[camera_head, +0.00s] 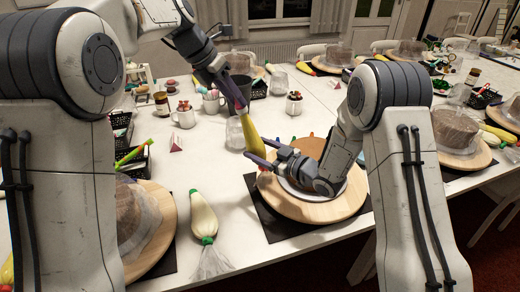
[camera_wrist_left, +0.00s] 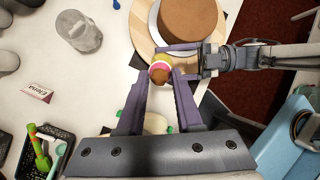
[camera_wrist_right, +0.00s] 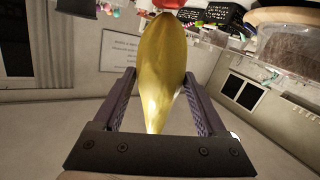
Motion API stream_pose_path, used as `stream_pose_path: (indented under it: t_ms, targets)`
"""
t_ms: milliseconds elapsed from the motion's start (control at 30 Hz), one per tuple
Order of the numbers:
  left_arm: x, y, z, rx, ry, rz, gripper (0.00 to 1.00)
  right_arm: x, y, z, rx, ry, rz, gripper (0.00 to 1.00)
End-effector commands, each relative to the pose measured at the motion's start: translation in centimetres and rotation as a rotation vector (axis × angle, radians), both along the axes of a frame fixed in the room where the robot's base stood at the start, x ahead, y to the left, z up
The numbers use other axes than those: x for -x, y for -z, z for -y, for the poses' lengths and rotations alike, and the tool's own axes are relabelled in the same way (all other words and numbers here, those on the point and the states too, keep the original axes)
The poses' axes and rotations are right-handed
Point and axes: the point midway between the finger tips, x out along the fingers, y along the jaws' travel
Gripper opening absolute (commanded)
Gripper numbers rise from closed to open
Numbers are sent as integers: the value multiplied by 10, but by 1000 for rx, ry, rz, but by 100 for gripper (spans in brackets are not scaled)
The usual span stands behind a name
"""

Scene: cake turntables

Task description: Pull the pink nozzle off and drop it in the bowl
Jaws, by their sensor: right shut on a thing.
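A yellow piping bag (camera_head: 249,138) stands tilted between my two grippers and fills the middle of the right wrist view (camera_wrist_right: 163,65). My right gripper (camera_head: 262,158) is shut on the bag. The pink nozzle (camera_wrist_left: 160,71) shows end-on in the left wrist view, with a brownish tip. A reddish part (camera_wrist_right: 170,4) shows at the bag's top end in the right wrist view. My left gripper (camera_wrist_left: 161,78) has its fingers apart, with the nozzle between or just beyond the fingertips; contact is unclear. I cannot make out the bowl with certainty.
A brown cake (camera_wrist_left: 188,18) sits on a wooden turntable (camera_head: 318,211) close beside my right gripper. A pale piping bag (camera_head: 203,217) lies on the white table. A glass jar (camera_wrist_left: 79,31), a name card (camera_wrist_left: 36,92) and a black basket (camera_wrist_left: 50,158) stand nearby.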

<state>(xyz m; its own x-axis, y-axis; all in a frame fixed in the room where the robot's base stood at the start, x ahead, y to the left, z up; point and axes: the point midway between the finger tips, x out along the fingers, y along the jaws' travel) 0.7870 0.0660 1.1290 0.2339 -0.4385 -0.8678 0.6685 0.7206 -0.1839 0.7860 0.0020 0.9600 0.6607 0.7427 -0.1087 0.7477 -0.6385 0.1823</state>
Motion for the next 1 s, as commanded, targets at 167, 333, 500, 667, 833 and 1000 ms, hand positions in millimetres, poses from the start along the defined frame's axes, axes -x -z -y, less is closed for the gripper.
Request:
stream_pose_path:
  t_ms: [167, 333, 500, 667, 833, 1000]
  targets:
    - [0, 0, 0, 0, 0, 0, 0, 0, -1, 0, -1, 1, 2, 48]
    - [0, 0, 0, 0, 0, 0, 0, 0, -1, 0, -1, 1, 2, 70]
    - [0, -4, -1, 0, -1, 1, 0, 0, -1, 0, -1, 1, 2, 57]
    - [0, -14, -4, 0, -1, 1, 0, 0, -1, 0, -1, 1, 2, 57]
    - [0, -24, -7, 0, -1, 1, 0, 0, -1, 0, -1, 1, 2, 57]
    - [0, -34, -9, 0, -1, 1, 0, 0, -1, 0, -1, 0, 2, 57]
